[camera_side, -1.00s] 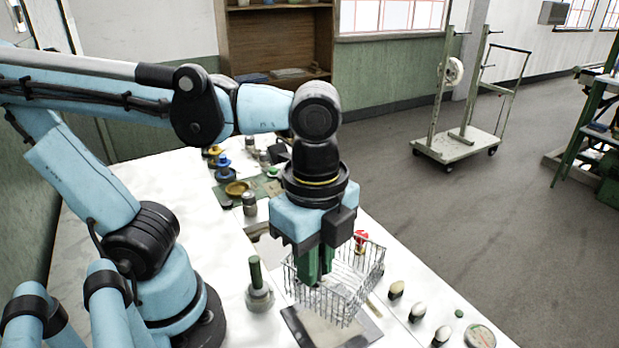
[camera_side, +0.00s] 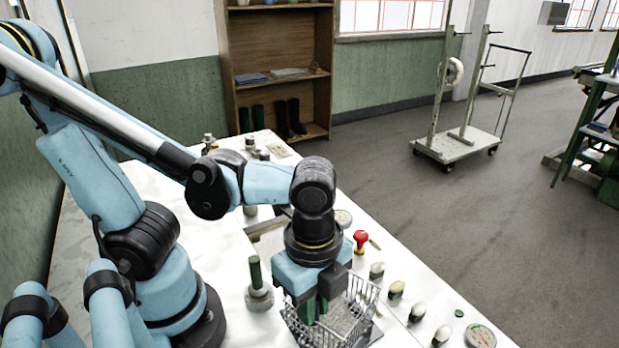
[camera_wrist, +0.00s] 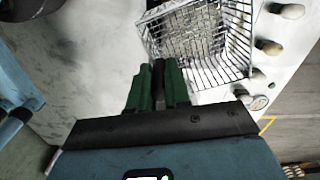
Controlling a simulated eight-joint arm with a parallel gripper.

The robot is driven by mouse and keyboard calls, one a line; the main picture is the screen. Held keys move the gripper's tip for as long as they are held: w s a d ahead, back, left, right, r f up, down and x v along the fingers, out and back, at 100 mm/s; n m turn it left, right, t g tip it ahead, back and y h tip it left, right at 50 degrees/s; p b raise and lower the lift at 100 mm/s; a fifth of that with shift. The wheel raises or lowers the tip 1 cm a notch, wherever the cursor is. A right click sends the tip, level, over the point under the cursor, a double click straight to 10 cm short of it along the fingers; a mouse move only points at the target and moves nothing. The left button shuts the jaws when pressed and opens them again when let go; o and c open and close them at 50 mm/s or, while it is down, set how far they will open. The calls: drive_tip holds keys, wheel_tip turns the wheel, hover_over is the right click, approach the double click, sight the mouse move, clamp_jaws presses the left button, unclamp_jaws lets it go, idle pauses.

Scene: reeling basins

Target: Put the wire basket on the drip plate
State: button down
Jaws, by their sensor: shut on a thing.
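The wire basket (camera_side: 362,300) is an open silver mesh box at the front of the white table, and it also shows at the top of the wrist view (camera_wrist: 240,50). My gripper (camera_side: 310,308) has its green fingers shut on the basket's near-left side; in the wrist view the fingers (camera_wrist: 158,85) meet at its rim. The drip plate (camera_side: 375,337) is a flat grey plate under the basket, with only its right edge clear in the side view. The basket looks roughly level. I cannot tell whether its bottom touches the plate.
A grey weight-like pot with a green handle (camera_side: 258,287) stands close left of my gripper. Several egg-shaped pieces (camera_side: 396,290) line the right side, with a round tin (camera_side: 480,336) nearby. A red knobbed item (camera_side: 361,239) stands behind the basket.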

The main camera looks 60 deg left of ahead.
drive_tip(key=shift+f, duration=0.2)
drive_tip(key=c, duration=1.1)
unclamp_jaws()
wheel_tip(320, 180, up, 12)
drive_tip(key=w+a+f+n+t, duration=0.2)
drive_tip(key=w+a+n, duration=0.1)
drive_tip(key=a+n, duration=0.1)
drive_tip(key=w+a+f+n+t, duration=0.1)
drive_tip(key=w+a+n+t, duration=0.1)
drive_tip(key=w+a+n, duration=0.2)
drive_tip(key=w+a+f+n+t, duration=0.2)
drive_tip(key=w+a+n+t, duration=0.1)
drive_tip(key=n, duration=0.4)
drive_tip(key=shift+w+a+f+n, duration=0.15)
drive_tip(key=shift+a+f+n, duration=0.05)
drive_tip(key=shift+a, duration=0.2)
drive_tip(key=shift+w+a+f+n, duration=0.1)
drive_tip(key=shift+a+f+n, duration=0.1)
drive_tip(key=shift+a, duration=0.2)
